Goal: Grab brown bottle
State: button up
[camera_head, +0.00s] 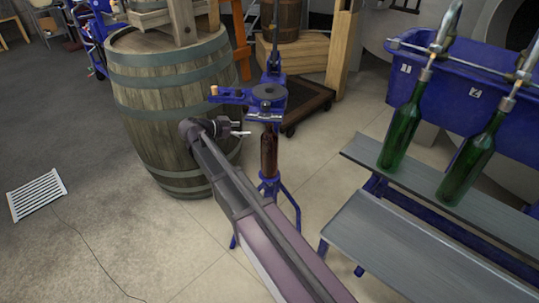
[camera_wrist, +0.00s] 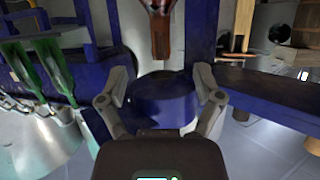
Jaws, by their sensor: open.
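The brown bottle (camera_head: 268,153) stands upright in a blue floor corker (camera_head: 271,188), under its round head. My gripper (camera_head: 241,129) is just left of the bottle's upper part in the head view and looks apart from it. Part of the brown bottle (camera_wrist: 161,35) shows at the top middle there, beyond the fingertips. The bottle's top is hidden by the corker head in the head view.
A wooden barrel (camera_head: 165,85) stands close behind and left of my gripper. Two green bottles (camera_head: 402,132) stand on a grey shelf (camera_head: 425,183) at the right, below a blue filler tank (camera_head: 455,85). Tiled floor is free around the corker's legs.

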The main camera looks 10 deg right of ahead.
aim_at(266, 132)
jog(key=b+x, duration=0.2)
jog(key=x, duration=0.5)
jog(key=shift+d+f+b, duration=0.2)
jog(key=shift+b, duration=0.1)
jog(key=shift+f+b+x, duration=0.2)
jog(key=shift+b+x, duration=0.75)
jog(key=shift+x, duration=1)
jog(key=shift+w+d+f, duration=0.2)
jog(key=shift+w+d, duration=0.1)
jog(key=shift+d, duration=0.2)
jog(key=shift+r, duration=0.1)
grip_shut()
